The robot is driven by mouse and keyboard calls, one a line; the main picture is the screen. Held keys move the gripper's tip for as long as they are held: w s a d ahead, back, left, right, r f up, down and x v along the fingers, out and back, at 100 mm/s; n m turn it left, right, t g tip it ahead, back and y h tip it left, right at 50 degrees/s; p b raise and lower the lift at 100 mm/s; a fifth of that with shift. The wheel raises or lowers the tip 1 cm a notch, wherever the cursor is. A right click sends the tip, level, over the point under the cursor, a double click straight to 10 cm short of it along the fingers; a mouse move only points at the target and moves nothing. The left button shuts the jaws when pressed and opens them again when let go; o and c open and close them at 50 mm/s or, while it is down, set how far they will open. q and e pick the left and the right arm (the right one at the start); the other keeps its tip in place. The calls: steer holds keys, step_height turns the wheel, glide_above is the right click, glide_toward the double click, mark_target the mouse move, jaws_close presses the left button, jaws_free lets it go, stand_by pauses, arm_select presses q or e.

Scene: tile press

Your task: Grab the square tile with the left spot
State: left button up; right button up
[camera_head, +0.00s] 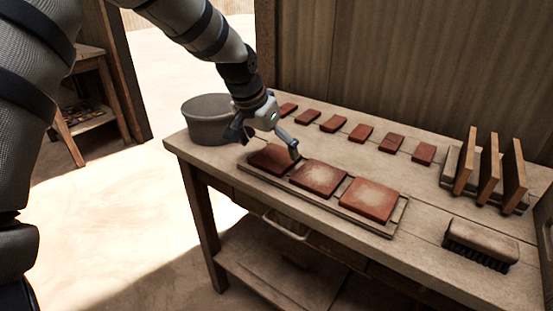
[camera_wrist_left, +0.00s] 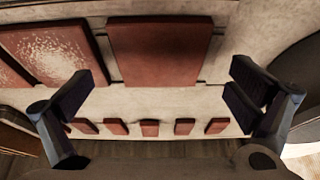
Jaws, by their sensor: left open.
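Three reddish square tiles lie in a row on a low wooden tray (camera_head: 392,232) on the table. The left tile (camera_head: 268,160) is plain and darker, and my gripper partly covers it in the head view. In the left wrist view this plain tile (camera_wrist_left: 160,50) sits at the top middle. The middle tile (camera_head: 320,178) and right tile (camera_head: 369,199) have pale, dusty tops. My left gripper (camera_head: 266,142) is open and empty above the left tile, its fingers spread wide. In the left wrist view the gripper's fingers (camera_wrist_left: 165,92) stand on either side. My right gripper is not in view.
A grey tub (camera_head: 208,121) stands close left of the gripper. Several small red tiles (camera_head: 360,133) line the back. A rack with upright wooden boards (camera_head: 488,170) and a dark-bristled brush (camera_head: 481,243) stand at the right. The table front (camera_head: 225,172) left of the tray is clear.

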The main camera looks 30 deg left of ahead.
mark_target(274, 157)
arm_select(q)
steer(key=x, duration=0.2)
steer(key=shift+f, duration=0.4)
steer(key=shift+w+f, duration=0.1)
steer(key=shift+w, duration=0.05)
steer(key=shift+r, duration=0.2)
steer(key=shift+c, duration=0.8)
steer(key=c, duration=1.2)
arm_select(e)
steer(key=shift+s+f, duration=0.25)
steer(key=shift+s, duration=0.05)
